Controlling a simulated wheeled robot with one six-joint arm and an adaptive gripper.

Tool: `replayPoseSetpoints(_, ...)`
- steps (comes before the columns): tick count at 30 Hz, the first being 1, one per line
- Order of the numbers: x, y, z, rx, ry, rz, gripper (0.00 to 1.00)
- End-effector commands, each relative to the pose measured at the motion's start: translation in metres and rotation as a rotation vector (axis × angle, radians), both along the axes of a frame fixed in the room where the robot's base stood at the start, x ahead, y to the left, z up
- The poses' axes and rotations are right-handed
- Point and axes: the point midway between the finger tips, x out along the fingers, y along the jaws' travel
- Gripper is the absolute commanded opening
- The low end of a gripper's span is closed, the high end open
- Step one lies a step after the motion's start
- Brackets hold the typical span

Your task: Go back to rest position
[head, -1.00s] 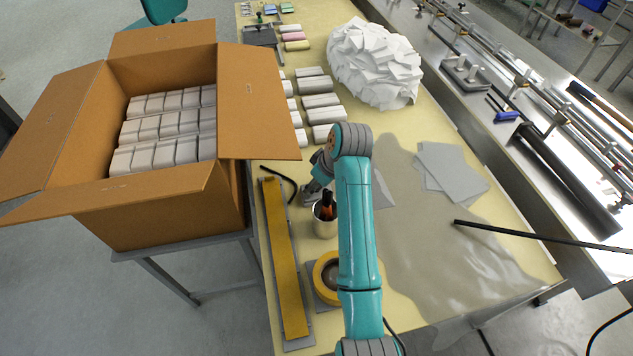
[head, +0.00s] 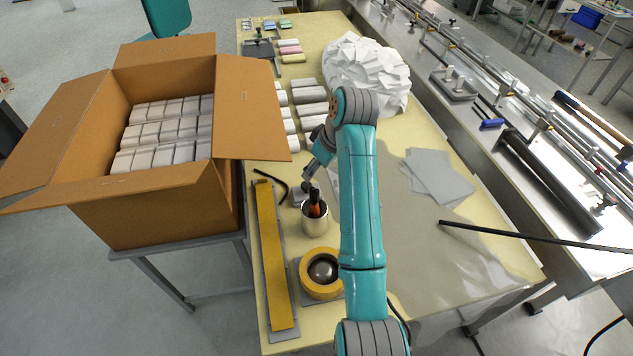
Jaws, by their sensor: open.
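My teal arm reaches forward over the yellow table (head: 310,338) from the bottom of the view. Its wrist bends down to the left at the table's middle. My gripper (head: 302,193) hangs at the end of the wrist, just behind a metal cup (head: 315,218) that holds a dark and orange tool. The fingers are small and partly hidden by the cup and the tool; the jaws look open, and I see nothing held in them. I cannot tell whether they touch the grey piece beside the cup.
An open cardboard box (head: 95,222) of grey-white packs stands at the left. A yellow bar (head: 270,255) and a yellow ring (head: 303,277) lie near the front. White crumpled sheets (head: 368,70) are piled behind my arm. Grey sheets (head: 437,176) lie right, beside the metal machine (head: 520,150).

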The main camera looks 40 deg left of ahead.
Motion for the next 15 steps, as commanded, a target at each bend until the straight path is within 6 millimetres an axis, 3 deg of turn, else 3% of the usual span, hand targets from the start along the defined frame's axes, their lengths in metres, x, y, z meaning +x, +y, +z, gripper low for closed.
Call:
replayPoseSetpoints(5, 0.0029, 0.0012, 0.0132, -0.001, 0.001, -0.002, 0.55)
replayPoseSetpoints(15, 0.0034, 0.0012, 0.0154, -0.001, 0.001, -0.003, 0.55)
